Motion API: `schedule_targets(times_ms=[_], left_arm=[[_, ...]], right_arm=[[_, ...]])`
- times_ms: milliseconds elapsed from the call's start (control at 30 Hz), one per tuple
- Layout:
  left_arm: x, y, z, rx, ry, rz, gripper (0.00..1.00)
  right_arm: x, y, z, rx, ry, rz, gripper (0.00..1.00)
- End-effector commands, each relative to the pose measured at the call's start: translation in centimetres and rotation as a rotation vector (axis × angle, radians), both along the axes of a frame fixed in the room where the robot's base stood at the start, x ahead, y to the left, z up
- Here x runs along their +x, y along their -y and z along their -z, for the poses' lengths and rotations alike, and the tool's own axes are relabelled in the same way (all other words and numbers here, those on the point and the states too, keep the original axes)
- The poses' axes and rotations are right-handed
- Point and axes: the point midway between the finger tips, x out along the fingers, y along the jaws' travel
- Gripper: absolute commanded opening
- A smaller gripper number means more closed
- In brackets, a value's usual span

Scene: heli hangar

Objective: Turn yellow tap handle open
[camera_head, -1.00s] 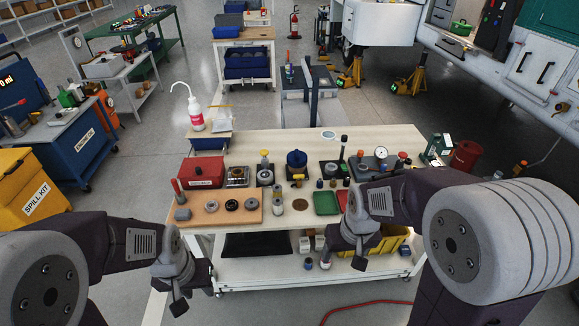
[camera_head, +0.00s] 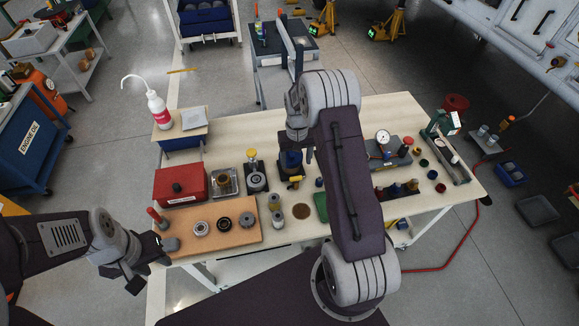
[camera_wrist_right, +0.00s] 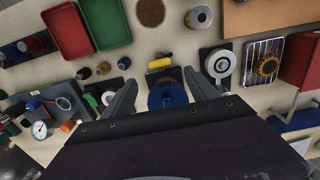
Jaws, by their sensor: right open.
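The yellow tap handle (camera_head: 295,180) is a small bar at the front foot of a blue container (camera_head: 290,160) on the workbench. In the right wrist view the yellow tap handle (camera_wrist_right: 160,62) lies crosswise just beyond the blue container (camera_wrist_right: 166,95). My right gripper (camera_wrist_right: 159,77) is open, its fingers on either side of the container, pointing toward the handle, apparently holding nothing. In the head view the right arm partly covers the container. My left gripper (camera_head: 147,266) is open and empty at the bench's front left corner.
A device with a yellow knob (camera_head: 252,154) stands left of the container. A red box (camera_head: 180,186) and a wooden board (camera_head: 180,232) with round parts lie further left. A green tray (camera_head: 321,206) and a gauge stand (camera_head: 383,150) are to the right.

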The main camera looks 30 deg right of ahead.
Motion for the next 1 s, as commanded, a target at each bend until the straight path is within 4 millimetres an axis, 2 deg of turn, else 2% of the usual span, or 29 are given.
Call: schedule_targets(times_ms=[67, 167, 400, 600, 900, 933, 1000], left_arm=[[0.0, 0.0, -0.1, 0.0, 0.0, 0.0, 0.36], [0.0, 0.0, -0.2, 0.0, 0.0, 0.0, 0.36], [0.0, 0.0, -0.8, 0.0, 0.0, 0.0, 0.36], [0.0, 0.0, -1.1, 0.0, 0.0, 0.0, 0.36], [0.0, 0.0, -1.1, 0.0, 0.0, 0.0, 0.36], [0.0, 0.0, -1.1, 0.0, 0.0, 0.0, 0.36], [0.0, 0.0, -1.1, 0.0, 0.0, 0.0, 0.36]], right_arm=[[0.0, 0.2, -0.1, 0.0, 0.002, 0.004, 0.67], [-0.1, 0.1, 0.7, 0.0, -0.002, 0.003, 0.67], [-0.1, 0.1, 5.5, 0.0, -0.002, 0.003, 0.67], [0.0, 0.1, 8.3, 0.0, 0.002, 0.003, 0.67], [0.0, 0.1, 8.9, -0.001, 0.003, 0.003, 0.67], [0.0, 0.1, 8.9, -0.001, 0.003, 0.003, 0.65], [0.0, 0.1, 8.9, -0.001, 0.003, 0.003, 0.45]])
